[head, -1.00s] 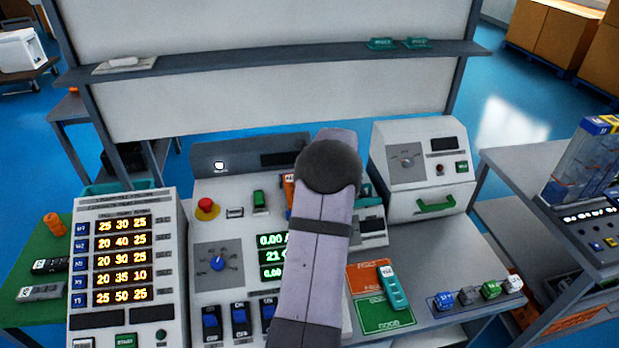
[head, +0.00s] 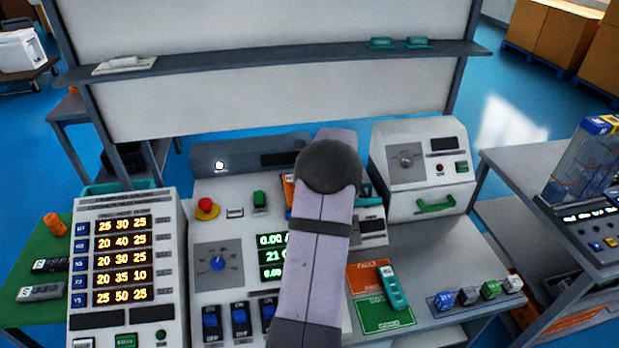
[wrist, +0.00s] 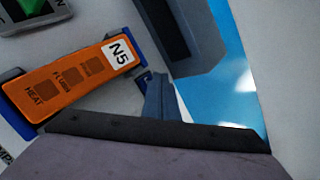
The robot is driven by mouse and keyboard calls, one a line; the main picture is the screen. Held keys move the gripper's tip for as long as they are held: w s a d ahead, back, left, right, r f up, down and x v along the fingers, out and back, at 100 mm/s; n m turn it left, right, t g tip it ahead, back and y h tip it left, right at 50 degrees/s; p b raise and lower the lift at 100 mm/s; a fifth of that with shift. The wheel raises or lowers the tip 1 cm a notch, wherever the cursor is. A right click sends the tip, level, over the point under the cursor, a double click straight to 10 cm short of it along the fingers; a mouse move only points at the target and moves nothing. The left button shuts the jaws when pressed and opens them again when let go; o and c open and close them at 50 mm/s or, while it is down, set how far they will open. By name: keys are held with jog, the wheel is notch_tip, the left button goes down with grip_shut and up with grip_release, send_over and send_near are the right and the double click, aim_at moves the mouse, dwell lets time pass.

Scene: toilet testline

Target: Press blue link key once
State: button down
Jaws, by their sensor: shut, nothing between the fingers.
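No key can be read as the link key in these frames. Blue keys (head: 79,264) run down the left edge of the left display panel. Blue rocker switches (head: 211,320) sit low on the middle console. My gripper is hidden behind my arm in the head view. In the wrist view my gripper (wrist: 160,88) appears shut and empty, as a narrow blue-grey tip above a dark edge. An orange remote (wrist: 75,78) marked N5, with HEAT and FLUSH pads, lies in a blue holder left of the tip. Contact with anything cannot be told.
The middle console (head: 215,245) has a red stop button (head: 206,207) and a blue knob (head: 217,263). A teal remote (head: 393,287) lies across the red and green mats at right. Several small cubes (head: 467,295) stand farther right. A white box unit (head: 420,170) stands behind.

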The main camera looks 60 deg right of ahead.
jog(key=shift+f, duration=0.2)
jog(key=shift+f+b, duration=0.25)
jog(key=shift+b, duration=0.2)
jog(key=shift+f+b, duration=0.4)
dwell(0.5)
dwell(0.4)
jog(key=shift+r+p, duration=0.75)
jog(key=shift+r, duration=0.1)
jog(key=shift+r, duration=0.1)
jog(key=shift+r+p, duration=2.25)
jog(key=shift+r, duration=0.15)
